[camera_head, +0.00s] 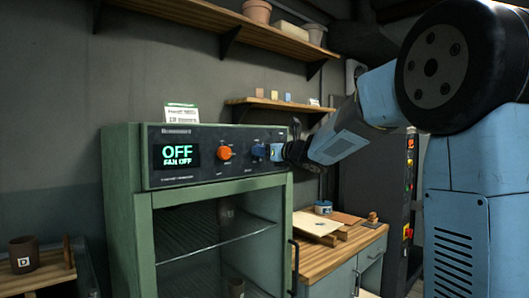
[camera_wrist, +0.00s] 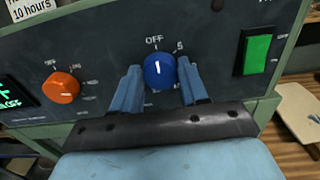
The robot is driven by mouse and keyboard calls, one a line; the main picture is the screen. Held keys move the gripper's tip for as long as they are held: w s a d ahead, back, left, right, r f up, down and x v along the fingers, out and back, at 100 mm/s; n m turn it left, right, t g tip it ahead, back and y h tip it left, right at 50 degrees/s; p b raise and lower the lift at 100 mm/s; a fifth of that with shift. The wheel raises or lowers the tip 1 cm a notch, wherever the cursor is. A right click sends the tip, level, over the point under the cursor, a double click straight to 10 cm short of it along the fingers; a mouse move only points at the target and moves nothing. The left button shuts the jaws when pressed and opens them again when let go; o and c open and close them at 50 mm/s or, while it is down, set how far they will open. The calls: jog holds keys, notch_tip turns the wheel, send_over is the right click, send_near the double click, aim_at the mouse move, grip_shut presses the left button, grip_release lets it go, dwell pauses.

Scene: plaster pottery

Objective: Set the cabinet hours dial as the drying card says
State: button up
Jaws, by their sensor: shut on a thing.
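The blue dial (camera_wrist: 160,69) is on the dark control panel (camera_wrist: 218,60) of the green cabinet (camera_head: 118,200). Its white mark points up, near the printed OFF; a 5 is printed to the upper right. My gripper (camera_wrist: 159,76) has one blue finger on each side of the dial and is shut on it. In the head view, my gripper (camera_head: 270,151) is at the panel's right end. The display (camera_head: 178,156) reads OFF and FAN OFF. A white card (camera_head: 182,113) stands on top of the cabinet; in the wrist view the card (camera_wrist: 32,8) is cut off and shows "10 hours".
An orange knob (camera_wrist: 61,87) is left of the blue dial, and a green switch (camera_wrist: 257,55) is right of it. Wooden shelves (camera_head: 215,22) hang above. A wooden worktop (camera_head: 308,258) is right of the cabinet. A dark cup (camera_head: 24,254) stands at the lower left.

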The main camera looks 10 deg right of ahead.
jog(key=shift+m, duration=0.4)
jog(key=shift+w+d+f+m, duration=0.1)
jog(key=shift+m, duration=3.1)
jog(key=shift+d+f+m, duration=0.1)
jog(key=shift+f+m, duration=0.05)
jog(key=shift+m, duration=3.05)
jog(key=shift+w+d+f+m, duration=0.1)
jog(key=shift+m, duration=3.1)
jog(key=shift+f, duration=0.1)
jog(key=o, duration=0.8)
jog(key=shift+o, duration=1.1)
jog(key=shift+s, duration=0.15)
